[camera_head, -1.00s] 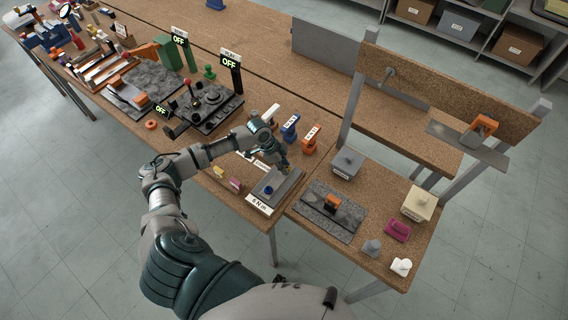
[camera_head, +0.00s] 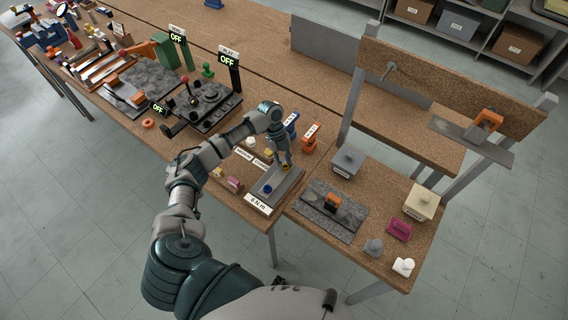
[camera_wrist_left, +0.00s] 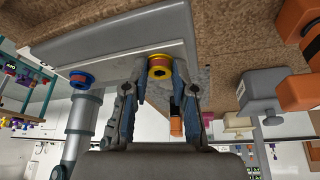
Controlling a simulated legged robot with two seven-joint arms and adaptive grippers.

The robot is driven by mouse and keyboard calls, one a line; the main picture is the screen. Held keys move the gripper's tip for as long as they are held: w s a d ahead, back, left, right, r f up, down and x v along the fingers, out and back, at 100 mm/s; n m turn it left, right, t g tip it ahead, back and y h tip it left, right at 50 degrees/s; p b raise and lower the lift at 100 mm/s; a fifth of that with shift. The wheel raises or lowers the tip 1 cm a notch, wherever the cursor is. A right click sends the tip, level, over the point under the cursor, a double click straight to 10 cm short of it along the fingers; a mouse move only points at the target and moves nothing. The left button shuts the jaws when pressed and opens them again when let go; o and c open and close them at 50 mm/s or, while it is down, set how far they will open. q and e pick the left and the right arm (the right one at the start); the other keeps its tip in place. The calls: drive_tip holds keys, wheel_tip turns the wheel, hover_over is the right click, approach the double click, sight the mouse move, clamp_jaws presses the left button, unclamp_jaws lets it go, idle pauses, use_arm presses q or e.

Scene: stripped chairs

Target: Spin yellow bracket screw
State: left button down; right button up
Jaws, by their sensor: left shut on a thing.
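The yellow bracket screw (camera_wrist_left: 160,67) shows in the left wrist view as a yellow ring with a red centre, set in the grey bracket plate (camera_wrist_left: 110,50). My left gripper (camera_wrist_left: 160,80) is shut on it, one finger on each side. In the head view the gripper (camera_head: 286,164) points down at the far end of the grey plate (camera_head: 287,186), and its fingers partly hide the yellow screw. A blue screw (camera_head: 267,188) sits nearer on the same plate; it also shows in the left wrist view (camera_wrist_left: 80,78). My right gripper is not in view.
A "6 N m" label (camera_head: 258,204) lies at the plate's near end. An orange tool (camera_head: 310,138) stands behind the plate. The small table to the right holds a dark mat (camera_head: 318,212), a grey box (camera_head: 347,160) and a cream box (camera_head: 421,203).

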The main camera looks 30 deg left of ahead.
use_arm(q)
drive_tip(key=shift+w+m+g, duration=0.15)
drive_tip(key=shift+m+g, duration=0.15)
drive_tip(key=shift+m, duration=0.6)
drive_tip(key=shift+y+b, duration=0.3)
drive_tip(key=shift+r, duration=0.1)
drive_tip(key=c, duration=1)
unclamp_jaws()
drive_tip(key=shift+o, duration=0.3)
drive_tip(key=shift+a, duration=0.1)
drive_tip(key=shift+w+a+r, duration=0.1)
drive_tip(key=shift+r, duration=0.1)
drive_tip(key=v, duration=1.1)
drive_tip(key=shift+w+a, duration=0.15)
drive_tip(key=shift+w, duration=0.05)
